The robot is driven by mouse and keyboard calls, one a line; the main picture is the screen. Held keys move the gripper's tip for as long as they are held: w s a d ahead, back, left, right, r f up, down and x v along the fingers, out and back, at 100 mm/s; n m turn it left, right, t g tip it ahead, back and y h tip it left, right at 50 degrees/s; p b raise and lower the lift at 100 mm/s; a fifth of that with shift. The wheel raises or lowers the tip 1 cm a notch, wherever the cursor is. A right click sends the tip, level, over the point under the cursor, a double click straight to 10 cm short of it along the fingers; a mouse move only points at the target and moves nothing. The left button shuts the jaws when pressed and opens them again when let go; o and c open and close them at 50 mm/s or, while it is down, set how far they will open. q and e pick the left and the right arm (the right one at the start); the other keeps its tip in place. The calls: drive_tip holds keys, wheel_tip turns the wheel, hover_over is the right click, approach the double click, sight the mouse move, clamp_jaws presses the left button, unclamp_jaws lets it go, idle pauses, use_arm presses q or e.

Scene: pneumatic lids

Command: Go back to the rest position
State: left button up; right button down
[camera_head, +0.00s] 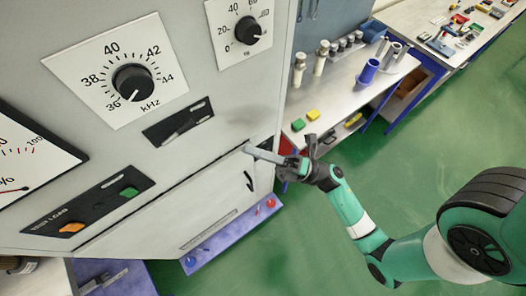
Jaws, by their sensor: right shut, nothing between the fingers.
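My right arm (345,205), green and white, reaches in from the right. Its dark right gripper (302,163) is shut and empty, by the right edge of the large grey cabinet (225,80). A short grey bar (262,154) lies between the gripper and the cabinet front; I cannot tell whether they touch. The cabinet front has a closed-looking lower panel (185,205) with a dark curved handle (249,181). My left gripper is not in view.
A kHz knob (132,82) and a smaller knob (247,31) sit on the cabinet. A workbench (340,85) behind the gripper holds a blue cup (368,71), yellow and green blocks (313,114) and several cylinders. Green floor (290,235) is open below the arm.

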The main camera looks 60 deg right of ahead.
drive_tip(key=shift+s+d+f, duration=0.15)
drive_tip(key=shift+s+d, duration=0.25)
drive_tip(key=shift+s, duration=0.4)
